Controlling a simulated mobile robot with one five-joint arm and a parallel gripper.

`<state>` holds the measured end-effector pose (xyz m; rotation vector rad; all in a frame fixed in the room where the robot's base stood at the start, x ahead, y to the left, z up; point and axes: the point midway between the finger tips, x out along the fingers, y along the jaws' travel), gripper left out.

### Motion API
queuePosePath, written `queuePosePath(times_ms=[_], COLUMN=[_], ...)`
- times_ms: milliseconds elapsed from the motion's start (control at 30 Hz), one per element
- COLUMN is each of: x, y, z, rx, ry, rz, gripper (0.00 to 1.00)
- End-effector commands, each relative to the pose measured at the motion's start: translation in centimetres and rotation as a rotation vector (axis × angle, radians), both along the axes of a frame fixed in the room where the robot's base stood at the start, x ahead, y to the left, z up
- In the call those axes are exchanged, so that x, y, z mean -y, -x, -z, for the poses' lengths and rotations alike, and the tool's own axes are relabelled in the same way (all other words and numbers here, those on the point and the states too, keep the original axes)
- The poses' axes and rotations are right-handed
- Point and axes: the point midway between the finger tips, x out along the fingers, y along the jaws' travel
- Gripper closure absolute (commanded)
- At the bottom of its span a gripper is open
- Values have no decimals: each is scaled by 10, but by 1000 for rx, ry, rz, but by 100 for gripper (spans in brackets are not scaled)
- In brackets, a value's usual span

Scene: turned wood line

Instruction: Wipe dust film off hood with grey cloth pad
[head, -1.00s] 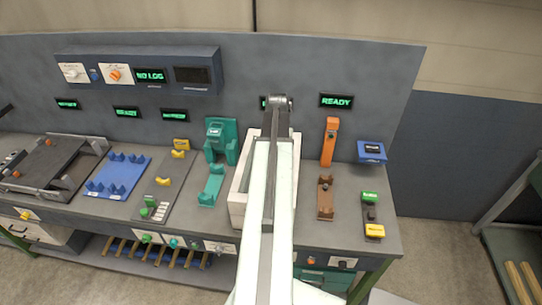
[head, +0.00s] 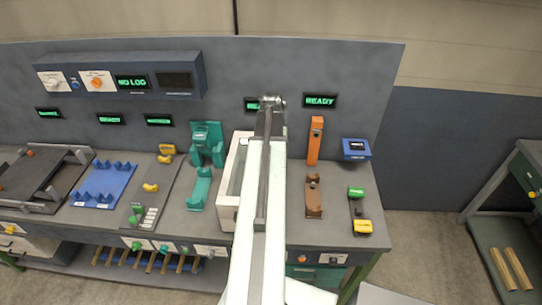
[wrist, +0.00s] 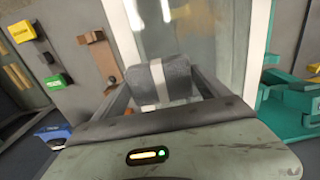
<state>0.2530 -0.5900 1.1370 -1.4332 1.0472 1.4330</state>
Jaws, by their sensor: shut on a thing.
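The hood is a white-framed box with a clear panel. In the head view its left part (head: 225,205) shows, and my arm covers the rest. In the wrist view its white frame (wrist: 126,38) and hazy panel (wrist: 205,48) fill the upper middle. A brownish-grey dust film (wrist: 185,18) shows on the panel. My gripper (wrist: 163,92) is shut on the grey cloth pad (wrist: 180,72), which has a white band. The pad is in front of the panel; I cannot tell whether it touches. In the head view the pad and gripper are hidden behind my arm.
A teal fixture (head: 205,150) stands close left of the hood. To its right are an orange post (head: 315,145), a brown cradle (head: 313,198) and a blue box (head: 356,150). A grey back wall (head: 225,75) rises behind the bench.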

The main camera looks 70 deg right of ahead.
Motion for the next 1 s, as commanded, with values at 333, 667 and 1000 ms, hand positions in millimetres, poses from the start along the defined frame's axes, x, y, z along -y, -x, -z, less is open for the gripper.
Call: queuePosePath(times_ms=[333,667,1000], x=[0,0,0], y=[0,0,0], z=[-48,-49,-80], rx=[0,0,0], ry=[0,0,0], rz=[0,0,0], gripper=[48,48,48])
